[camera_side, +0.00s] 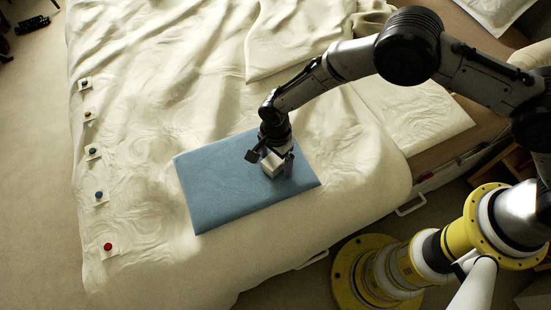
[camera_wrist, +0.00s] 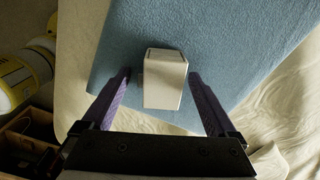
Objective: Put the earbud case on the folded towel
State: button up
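The earbud case is a small white box (camera_side: 272,164), over the folded blue towel (camera_side: 215,195) on the bed, and it appears to rest on it. In the wrist view the case (camera_wrist: 164,85) sits between the two purple fingers, with the towel (camera_wrist: 235,40) behind it. My gripper (camera_side: 271,160) is right above the towel. In the wrist view my gripper (camera_wrist: 161,78) is open, with a visible gap on each side of the case. The exact contact under the case is hidden.
The bed (camera_side: 140,160) has a rumpled cream cover. Several small coloured buttons on pale squares, such as a red one (camera_side: 108,246), line its left edge. The towel's left part is bare. A wooden drawer box (camera_wrist: 28,140) stands on the floor beside the bed.

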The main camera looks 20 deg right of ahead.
notch_tip(320, 180, up, 12)
jog(key=shift+r, duration=0.2)
dwell(0.5)
jog(key=s+d+r+n+t+y, duration=0.1)
jog(key=s+d+r+n, duration=0.15)
jog(key=d+r, duration=0.75)
jog(key=s+d+r+n+t, duration=0.1)
jog(key=d+r+n, duration=0.3)
jog(key=d+r, duration=0.6)
jog(key=s+d+r+n+t, duration=0.1)
jog(key=s+d, duration=0.4)
jog(key=s, duration=0.5)
jog(key=s+d+r+n+t+h, duration=0.1)
jog(key=s+d+r+n, duration=0.3)
jog(key=s, duration=0.6)
jog(key=d+n+t, duration=0.1)
jog(key=d+n, duration=0.1)
jog(key=shift+d+r+t, duration=0.3)
jog(key=shift+r, duration=0.05)
